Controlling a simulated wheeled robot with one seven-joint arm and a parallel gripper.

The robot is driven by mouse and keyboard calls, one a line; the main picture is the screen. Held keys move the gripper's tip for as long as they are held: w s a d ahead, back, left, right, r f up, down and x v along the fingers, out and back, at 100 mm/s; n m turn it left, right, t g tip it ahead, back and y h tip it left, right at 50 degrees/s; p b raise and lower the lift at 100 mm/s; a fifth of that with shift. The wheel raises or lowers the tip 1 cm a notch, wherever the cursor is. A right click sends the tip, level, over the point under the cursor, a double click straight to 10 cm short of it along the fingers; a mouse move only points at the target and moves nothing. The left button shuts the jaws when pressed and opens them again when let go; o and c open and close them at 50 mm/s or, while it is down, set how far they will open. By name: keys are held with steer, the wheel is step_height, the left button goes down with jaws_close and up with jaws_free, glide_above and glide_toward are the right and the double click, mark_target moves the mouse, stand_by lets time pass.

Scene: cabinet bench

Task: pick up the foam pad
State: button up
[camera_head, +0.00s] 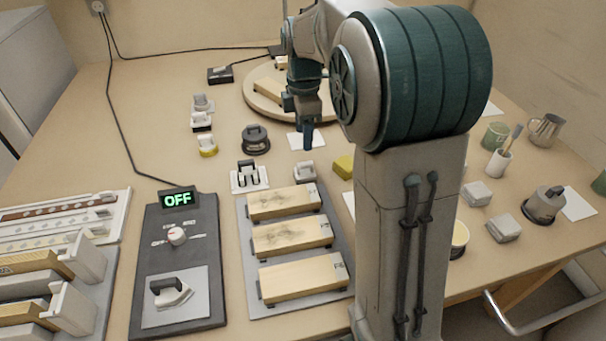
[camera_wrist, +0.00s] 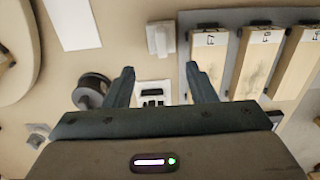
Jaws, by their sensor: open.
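My gripper (camera_head: 307,128) hangs over the middle of the bench, fingers down. In the wrist view my gripper (camera_wrist: 161,78) is open, with nothing between its fingers. Below the finger gap lies a white tray with black-topped pieces (camera_wrist: 152,92); it also shows in the head view (camera_head: 249,179). I cannot tell for sure which item is the foam pad. A yellow block (camera_head: 343,166), partly hidden by my arm, is one candidate. Two pale grey blocks (camera_head: 477,194) and (camera_head: 503,229) lie to the right of my arm.
A dark round handled item (camera_head: 256,139) and a grey handled block (camera_head: 305,172) stand near my gripper. Wooden blocks (camera_head: 290,238) lie on a grey mat. A panel reading OFF (camera_head: 178,199) is to the left. Cups, a pitcher (camera_head: 545,129) and a pot (camera_head: 544,205) stand right.

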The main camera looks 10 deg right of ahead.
mark_target(305, 163)
step_height(305, 163, down, 11)
steer(key=b, duration=0.2)
steer(key=shift+s+d+f+b, duration=0.1)
steer(key=shift+s+f+b, duration=0.05)
steer(key=shift+b, duration=0.2)
steer(key=c, duration=0.6)
